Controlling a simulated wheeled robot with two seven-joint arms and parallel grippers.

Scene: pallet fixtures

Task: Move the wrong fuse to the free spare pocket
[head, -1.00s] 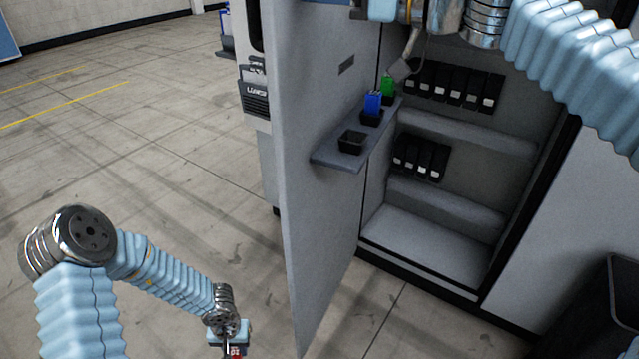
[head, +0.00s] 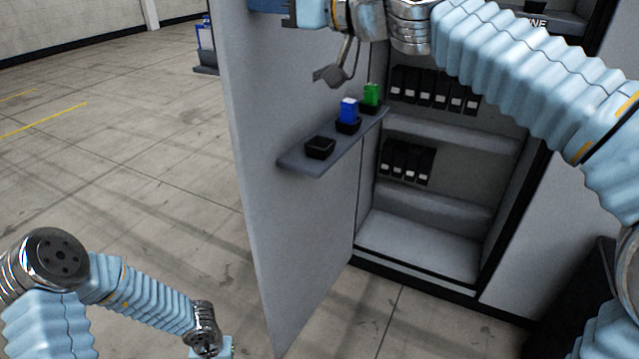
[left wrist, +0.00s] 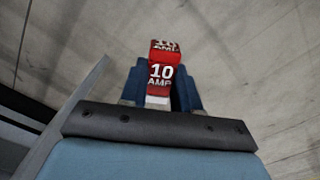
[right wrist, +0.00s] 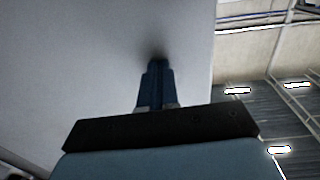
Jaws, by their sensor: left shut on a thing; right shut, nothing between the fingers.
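My left gripper (left wrist: 162,92) is shut on a red fuse (left wrist: 160,73) marked 10 AMP, seen in the left wrist view over bare floor. In the head view this gripper is low at the bottom edge and its fingertips are cut off. A small shelf (head: 291,162) on the open cabinet door carries several black pockets in a row. The nearest pocket (head: 320,148) looks empty. A blue fuse (head: 348,110) stands in the middle pocket and a green fuse (head: 371,94) in the far one. My right gripper (right wrist: 157,68) is shut and empty, close to the pale door surface.
The grey cabinet door (head: 300,230) stands open between my arms. Inside the cabinet are two rows of black modules (head: 435,90) above a bare bottom (head: 420,245). A dark bin-like object (head: 590,285) stands at the right. The floor at the left is open.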

